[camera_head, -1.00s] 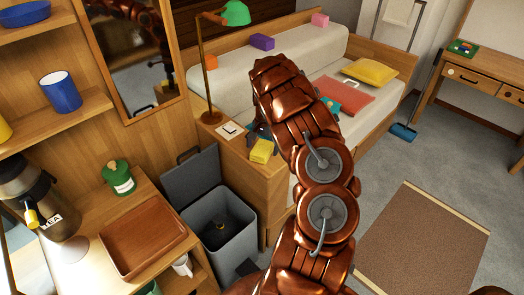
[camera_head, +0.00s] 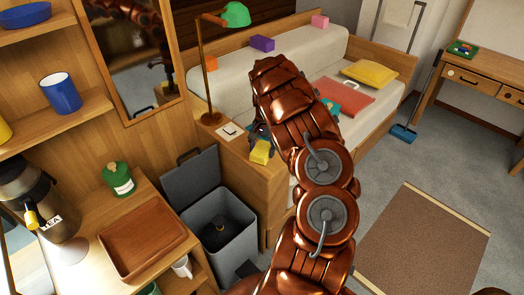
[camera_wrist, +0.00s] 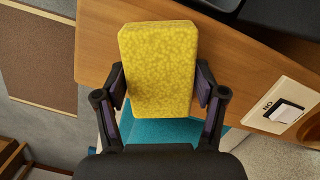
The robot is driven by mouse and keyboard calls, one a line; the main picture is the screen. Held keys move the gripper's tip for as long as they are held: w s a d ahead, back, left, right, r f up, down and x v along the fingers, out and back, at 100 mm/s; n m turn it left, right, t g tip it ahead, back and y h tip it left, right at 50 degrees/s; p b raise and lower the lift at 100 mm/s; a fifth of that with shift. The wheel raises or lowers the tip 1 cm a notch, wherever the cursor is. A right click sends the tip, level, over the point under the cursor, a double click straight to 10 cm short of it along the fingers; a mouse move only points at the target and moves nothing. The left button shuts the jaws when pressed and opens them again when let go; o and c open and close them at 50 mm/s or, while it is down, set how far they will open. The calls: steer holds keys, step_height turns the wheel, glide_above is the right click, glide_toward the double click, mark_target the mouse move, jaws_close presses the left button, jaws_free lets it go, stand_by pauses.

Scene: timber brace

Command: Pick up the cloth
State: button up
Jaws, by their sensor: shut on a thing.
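The cloth (camera_wrist: 157,70) is a thick yellow pad with a mottled surface, like a folded block. In the wrist view it sits between the two dark fingers of my gripper (camera_wrist: 160,92), which touch its sides. It also shows in the head view as a small yellow block (camera_head: 261,152) at the end of my arm, by the wooden ledge below the lamp. My gripper (camera_head: 262,138) is shut on it there, partly hidden by my arm. I cannot tell from these views how far the cloth is above the ledge.
The wooden ledge (camera_wrist: 230,62) carries a white switch plate (camera_wrist: 283,107). A teal thing (camera_wrist: 165,132) shows behind the cloth. A lamp (camera_head: 207,85) stands on the ledge. An open grey bin (camera_head: 222,235) is below left. A sofa bed with cushions is behind my arm.

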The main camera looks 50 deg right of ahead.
mark_target(262, 148)
steer(key=shift+r+b, duration=0.4)
steer(key=shift+r, duration=1.1)
steer(key=shift+s+a+r, duration=0.15)
steer(key=shift+r, duration=0.05)
steer(key=s+a+r+b, duration=0.1)
steer(key=s+a+b, duration=0.1)
steer(key=s+a, duration=0.8)
steer(key=shift+s+a+r, duration=0.2)
steer(key=shift+s+a, duration=0.2)
steer(key=shift+a, duration=0.15)
